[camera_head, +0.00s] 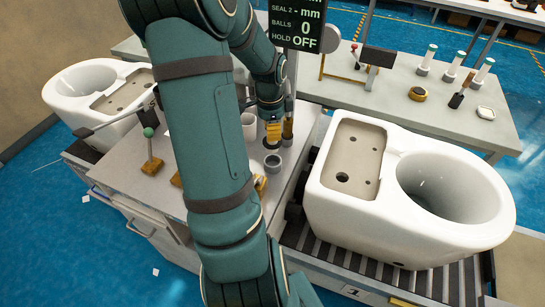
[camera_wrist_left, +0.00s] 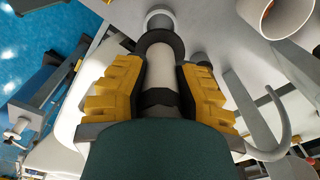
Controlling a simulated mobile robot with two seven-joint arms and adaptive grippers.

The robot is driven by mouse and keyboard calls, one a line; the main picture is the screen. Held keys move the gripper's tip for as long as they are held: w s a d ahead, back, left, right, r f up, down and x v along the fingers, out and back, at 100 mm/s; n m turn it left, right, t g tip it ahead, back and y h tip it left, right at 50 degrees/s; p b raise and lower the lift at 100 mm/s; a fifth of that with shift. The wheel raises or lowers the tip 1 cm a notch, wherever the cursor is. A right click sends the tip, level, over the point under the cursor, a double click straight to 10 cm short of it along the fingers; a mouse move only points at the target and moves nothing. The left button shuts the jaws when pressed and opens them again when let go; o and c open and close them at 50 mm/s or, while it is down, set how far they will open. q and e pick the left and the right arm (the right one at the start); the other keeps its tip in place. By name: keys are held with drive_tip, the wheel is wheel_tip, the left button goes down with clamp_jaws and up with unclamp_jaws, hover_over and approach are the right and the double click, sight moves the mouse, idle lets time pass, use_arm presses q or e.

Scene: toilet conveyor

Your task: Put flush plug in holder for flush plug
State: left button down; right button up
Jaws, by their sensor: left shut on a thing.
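My left gripper (camera_head: 272,131) is at the work table, its yellow fingers pointing down. In the left wrist view its fingers (camera_wrist_left: 155,88) are closed around the flush plug (camera_wrist_left: 159,72), a pale cylinder with a dark band and a dark ring at its far end. In the head view the plug is mostly hidden by the gripper. A short grey round cup (camera_head: 272,164), which looks like the holder, stands just in front of the gripper. In the wrist view a pale ring (camera_wrist_left: 160,14) shows just beyond the plug's dark end. My right gripper is not in view.
A white toilet (camera_head: 350,205) sits on the roller conveyor at right, another (camera_head: 85,78) at left. A white cup (camera_head: 248,128) and a wooden-handled tool (camera_head: 288,128) stand close to the gripper. The rear table (camera_head: 400,112) bears several white cylinders. My arm hides much of the work table.

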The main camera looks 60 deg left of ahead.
sight(272, 149)
use_arm(q)
wheel_tip(272, 149, down, 4)
drive_tip(key=shift+f+b, duration=0.1)
drive_tip(key=shift+b, duration=0.3)
drive_tip(key=shift+f+b, duration=0.45)
drive_tip(key=shift+f, duration=1.45)
drive_tip(key=shift+f, duration=0.15)
drive_tip(key=c, duration=0.8)
unclamp_jaws()
drive_tip(key=shift+c, duration=0.2)
wheel_tip(272, 149, up, 11)
drive_tip(key=p, duration=0.2)
drive_tip(key=shift+s+a+p, duration=0.1)
drive_tip(key=shift+p, duration=0.2)
drive_tip(key=shift+s+r, duration=0.1)
drive_tip(key=shift+r, duration=0.55)
